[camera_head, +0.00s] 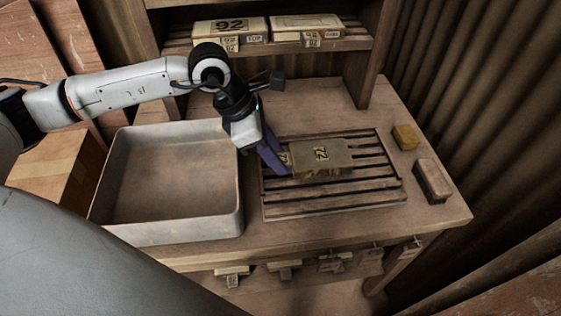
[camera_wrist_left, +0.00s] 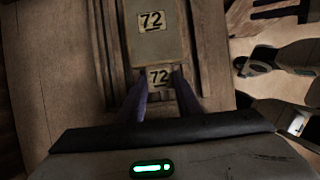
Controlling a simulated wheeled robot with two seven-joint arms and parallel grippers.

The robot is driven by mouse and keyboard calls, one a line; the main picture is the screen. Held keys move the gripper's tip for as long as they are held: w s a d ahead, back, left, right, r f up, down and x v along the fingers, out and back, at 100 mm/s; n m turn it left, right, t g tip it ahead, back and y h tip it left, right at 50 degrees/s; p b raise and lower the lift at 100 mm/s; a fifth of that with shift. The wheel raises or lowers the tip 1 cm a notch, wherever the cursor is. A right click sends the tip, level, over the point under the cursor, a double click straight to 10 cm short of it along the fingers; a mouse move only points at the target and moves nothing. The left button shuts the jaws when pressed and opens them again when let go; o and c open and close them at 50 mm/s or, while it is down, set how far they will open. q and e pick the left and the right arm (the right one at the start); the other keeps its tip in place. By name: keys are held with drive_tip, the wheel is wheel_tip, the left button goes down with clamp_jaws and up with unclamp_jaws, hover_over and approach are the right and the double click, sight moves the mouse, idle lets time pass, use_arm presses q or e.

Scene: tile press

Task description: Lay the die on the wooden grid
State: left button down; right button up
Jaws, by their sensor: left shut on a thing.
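The die (camera_head: 323,157) is a box-shaped tan block marked 72. It lies on or just above the wooden grid (camera_head: 390,191); I cannot tell whether it touches the slats. In the left wrist view the die (camera_wrist_left: 158,38) shows its top, with a second 72 label on its near end piece. My left gripper (camera_head: 279,168) reaches in from the left with purple fingers. It is shut on the near end of the die, and the fingers also show in the left wrist view (camera_wrist_left: 160,92). My right gripper is not in view.
An empty grey metal tray (camera_head: 240,206) stands left of the grid. A small yellow block (camera_head: 406,137) and a brush-like block (camera_head: 433,180) lie on the right of the wooden bench (camera_head: 440,217).

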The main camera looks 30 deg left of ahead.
use_arm(q)
drive_tip(key=shift+f, duration=1.75)
drive_tip(key=shift+f, duration=0.1)
drive_tip(key=c, duration=1.7)
unclamp_jaws()
drive_tip(key=shift+f, duration=0.15)
drive_tip(key=o, duration=0.4)
drive_tip(key=v, duration=1.2)
drive_tip(key=shift+s+r, duration=0.1)
drive_tip(key=shift+r, duration=0.1)
